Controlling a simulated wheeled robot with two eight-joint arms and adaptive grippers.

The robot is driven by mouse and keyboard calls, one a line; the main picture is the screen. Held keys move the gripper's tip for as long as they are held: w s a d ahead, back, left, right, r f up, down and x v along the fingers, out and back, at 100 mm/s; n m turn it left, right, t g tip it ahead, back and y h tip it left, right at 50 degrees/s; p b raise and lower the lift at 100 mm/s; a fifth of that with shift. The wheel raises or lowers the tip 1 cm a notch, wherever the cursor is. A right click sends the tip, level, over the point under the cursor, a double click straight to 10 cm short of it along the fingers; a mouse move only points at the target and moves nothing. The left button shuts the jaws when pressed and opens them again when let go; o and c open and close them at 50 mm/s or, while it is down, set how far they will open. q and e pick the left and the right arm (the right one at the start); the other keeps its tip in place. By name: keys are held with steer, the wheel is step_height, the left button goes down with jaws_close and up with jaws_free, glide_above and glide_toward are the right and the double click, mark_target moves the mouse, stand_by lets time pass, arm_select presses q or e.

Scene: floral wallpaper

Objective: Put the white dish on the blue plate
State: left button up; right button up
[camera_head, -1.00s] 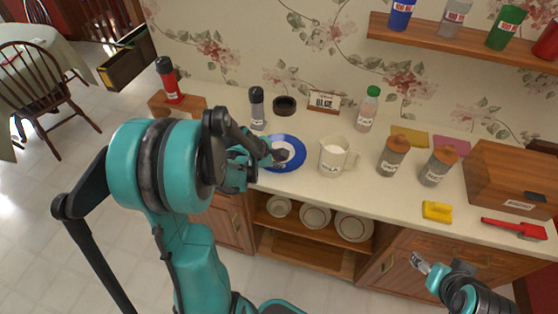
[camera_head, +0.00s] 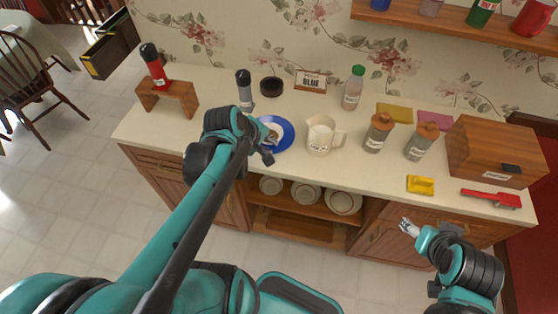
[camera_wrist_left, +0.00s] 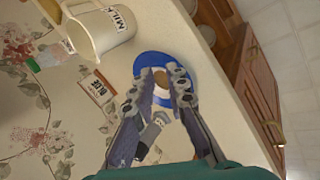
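The blue plate (camera_head: 286,138) lies on the counter, and its blue rim also shows in the left wrist view (camera_wrist_left: 150,61). A white round shape with a tan middle (camera_wrist_left: 160,80) sits inside the rim; I cannot tell whether it is the white dish or the plate's own centre. My left gripper (camera_head: 268,146) is over the plate's left part in the head view. In the left wrist view its fingers (camera_wrist_left: 159,88) are apart on either side of the white shape, with nothing clearly held. My right gripper (camera_head: 409,228) is in front of the counter, too small to judge.
A milk jug (camera_head: 320,135) stands right of the plate. A grey shaker (camera_head: 244,90), a dark bowl (camera_head: 271,87) and a "BLUE" sign (camera_head: 311,81) stand behind. Two brown-lidded jars (camera_head: 378,133) are further right. Pale dishes (camera_head: 306,193) sit on the shelf below.

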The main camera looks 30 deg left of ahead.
arm_select(q)
steer(key=s+d+r+m+y, duration=0.1)
steer(key=s+d+m, duration=0.6)
steer(key=m, duration=0.8)
steer(key=shift+d+r+t, duration=0.4)
steer(key=shift+d+r, duration=0.35)
steer(key=shift+d, duration=0.05)
steer(key=shift+s, duration=0.1)
step_height(320, 180, down, 4)
steer(key=b, duration=0.4)
